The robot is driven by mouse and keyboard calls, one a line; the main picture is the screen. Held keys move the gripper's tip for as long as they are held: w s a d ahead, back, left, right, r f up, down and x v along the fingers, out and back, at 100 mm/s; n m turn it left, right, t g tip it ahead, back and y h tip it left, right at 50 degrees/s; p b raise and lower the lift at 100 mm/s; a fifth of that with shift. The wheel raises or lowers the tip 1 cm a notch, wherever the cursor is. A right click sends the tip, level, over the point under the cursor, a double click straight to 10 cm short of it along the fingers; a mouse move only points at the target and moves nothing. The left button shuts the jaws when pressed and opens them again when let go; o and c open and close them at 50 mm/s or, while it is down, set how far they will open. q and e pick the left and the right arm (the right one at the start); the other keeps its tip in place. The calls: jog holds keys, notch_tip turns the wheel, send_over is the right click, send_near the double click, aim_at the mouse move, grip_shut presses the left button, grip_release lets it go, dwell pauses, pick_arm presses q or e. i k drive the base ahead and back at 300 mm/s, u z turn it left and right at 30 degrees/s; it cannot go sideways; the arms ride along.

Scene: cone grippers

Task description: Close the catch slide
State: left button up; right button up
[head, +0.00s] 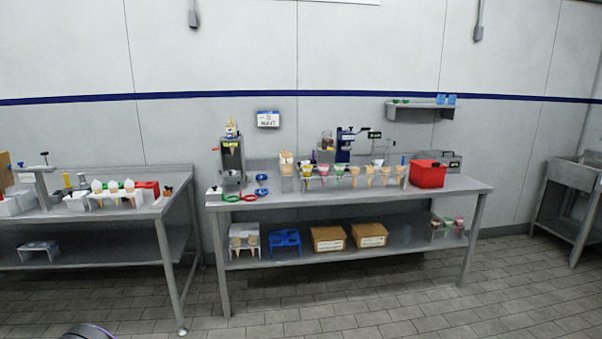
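I cannot pick out the catch slide for certain at this distance. A grey dispenser-like machine (232,162) with a dark front stands at the left end of the middle table (290,202). A dark blue press-like device (344,145) stands at the back of the same table. A grey post fixture (40,185) stands on the left table (165,207). Any slide or catch on these is too small to tell. Neither of my grippers shows. A dark rounded piece at the bottom left edge looks like part of me.
A rack of cones (352,176) and a red bin (427,174) stand on the middle table. Its lower shelf holds cardboard boxes (328,239) and a blue rack (285,242). A sink (575,175) stands at far right. The tiled floor (400,305) in front is clear.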

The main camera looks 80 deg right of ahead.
aim_at(231, 177)
jog(key=z, duration=2.4)
jog(key=i, duration=3.15)
jog(key=z, duration=0.05)
